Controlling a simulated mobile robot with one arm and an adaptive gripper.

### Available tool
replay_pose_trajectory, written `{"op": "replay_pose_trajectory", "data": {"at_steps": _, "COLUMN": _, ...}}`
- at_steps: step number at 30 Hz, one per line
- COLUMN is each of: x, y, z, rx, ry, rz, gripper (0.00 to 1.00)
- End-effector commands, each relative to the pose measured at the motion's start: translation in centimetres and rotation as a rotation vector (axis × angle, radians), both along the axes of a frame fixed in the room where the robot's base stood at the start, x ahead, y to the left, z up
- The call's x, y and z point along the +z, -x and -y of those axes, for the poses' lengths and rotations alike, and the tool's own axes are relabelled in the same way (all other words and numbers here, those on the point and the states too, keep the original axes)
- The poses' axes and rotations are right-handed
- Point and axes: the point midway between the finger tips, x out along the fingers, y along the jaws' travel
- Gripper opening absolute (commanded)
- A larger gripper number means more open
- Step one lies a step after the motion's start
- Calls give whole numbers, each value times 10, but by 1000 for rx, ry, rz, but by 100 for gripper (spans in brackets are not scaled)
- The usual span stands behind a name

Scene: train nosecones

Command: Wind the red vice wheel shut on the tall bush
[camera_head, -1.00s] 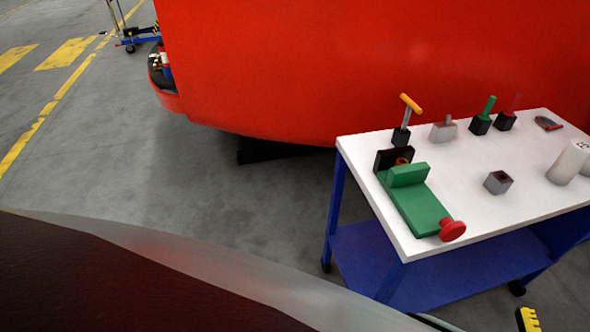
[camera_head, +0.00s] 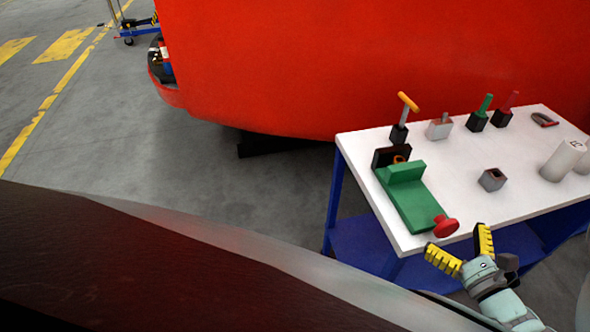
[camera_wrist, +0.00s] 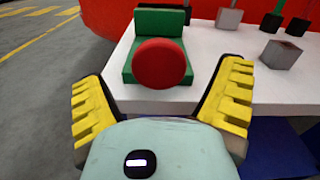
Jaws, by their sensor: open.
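The green vice (camera_head: 410,195) lies on the white-topped cart, with its red wheel (camera_head: 446,226) at the near edge. A dark block (camera_head: 392,156) with an orange-brown ring-shaped part (camera_head: 399,160), possibly the bush, stands at the vice's far end. My gripper (camera_head: 462,243) is open, with yellow ridged fingers, just short of the wheel. In the wrist view, the red wheel (camera_wrist: 161,63) sits ahead and roughly midway between the open fingers (camera_wrist: 163,105), apart from both. The green vice (camera_wrist: 160,22) shows behind it. The wheel hides part of the vice body.
The white cart top (camera_head: 455,185) holds an orange-handled tool (camera_head: 405,115), a grey block (camera_head: 440,127), green- and red-handled pieces (camera_head: 480,115), a hollow grey block (camera_head: 491,180) and pale cylinders (camera_head: 563,161). The big red nosecone (camera_head: 350,60) stands behind.

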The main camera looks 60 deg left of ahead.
Motion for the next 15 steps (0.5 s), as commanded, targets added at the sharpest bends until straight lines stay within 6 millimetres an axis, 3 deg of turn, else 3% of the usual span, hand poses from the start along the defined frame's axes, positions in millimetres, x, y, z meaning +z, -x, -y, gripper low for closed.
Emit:
{"op": "replay_pose_trajectory", "data": {"at_steps": 6, "x": 0, "y": -6, "z": -21, "rx": 6, "ry": -2, "rz": 1, "gripper": 91}}
{"op": "replay_pose_trajectory", "data": {"at_steps": 15, "x": 0, "y": -8, "z": -25, "rx": 5, "ry": 0, "rz": 0, "gripper": 91}}
